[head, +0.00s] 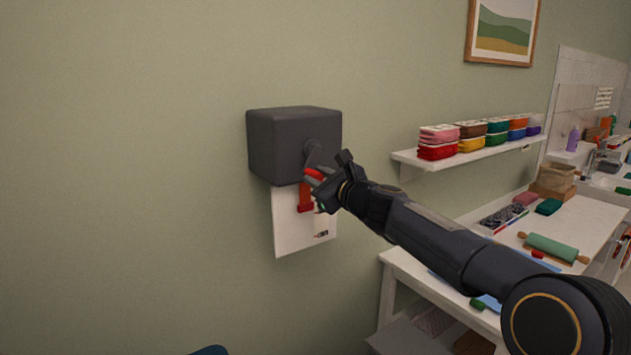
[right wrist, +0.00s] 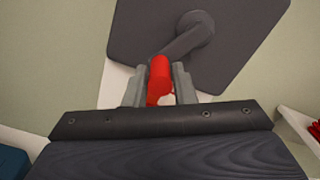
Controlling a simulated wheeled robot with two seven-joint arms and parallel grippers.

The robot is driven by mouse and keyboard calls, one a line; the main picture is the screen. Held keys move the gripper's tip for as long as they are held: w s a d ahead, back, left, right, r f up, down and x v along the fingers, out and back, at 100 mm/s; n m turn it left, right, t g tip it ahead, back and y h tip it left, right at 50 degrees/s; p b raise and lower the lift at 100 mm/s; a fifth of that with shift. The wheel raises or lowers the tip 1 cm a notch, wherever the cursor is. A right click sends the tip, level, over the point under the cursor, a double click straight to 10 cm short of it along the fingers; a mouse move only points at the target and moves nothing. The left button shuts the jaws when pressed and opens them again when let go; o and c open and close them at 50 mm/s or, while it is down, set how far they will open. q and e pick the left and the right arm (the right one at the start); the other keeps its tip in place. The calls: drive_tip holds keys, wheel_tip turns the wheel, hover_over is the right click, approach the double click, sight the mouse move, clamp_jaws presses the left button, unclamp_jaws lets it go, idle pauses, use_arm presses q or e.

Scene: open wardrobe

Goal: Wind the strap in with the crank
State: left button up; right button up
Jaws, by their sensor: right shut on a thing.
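A dark grey box (head: 280,146) is fixed to the green wall. A crank arm (head: 312,152) comes off a round hub on its front and points downward; it also shows in the right wrist view (right wrist: 183,45). My right gripper (head: 317,178) is shut on the red crank handle (right wrist: 158,80), with one finger on each side. A red strap (head: 305,198) hangs below the box in front of a white sheet (head: 290,230); my gripper hides part of it. My left gripper is not in view.
A white shelf (head: 470,148) with stacks of coloured boxes is on the wall to the right. Below it a white table (head: 470,228) holds a green rolling pin (head: 553,247) and other items. The wall left of the box is bare.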

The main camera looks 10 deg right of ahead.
drive_tip(key=w+d+r+n+b, duration=0.15)
drive_tip(key=d+n, duration=0.25)
drive_tip(key=n, duration=0.6)
drive_tip(key=w+d+r+n+b, duration=0.1)
drive_tip(key=w+d+n+b, duration=0.15)
drive_tip(key=n, duration=0.75)
drive_tip(key=s+a+r+n+p, duration=0.1)
drive_tip(key=a+r+n, duration=0.1)
drive_tip(key=n, duration=0.9)
drive_tip(key=s+a+r+n+p, duration=0.1)
drive_tip(key=r+n, duration=0.4)
drive_tip(key=n, duration=0.5)
drive_tip(key=shift+s+a+r+n, duration=0.25)
drive_tip(key=shift+s+a+n, duration=0.15)
drive_tip(key=shift+s+a, duration=0.1)
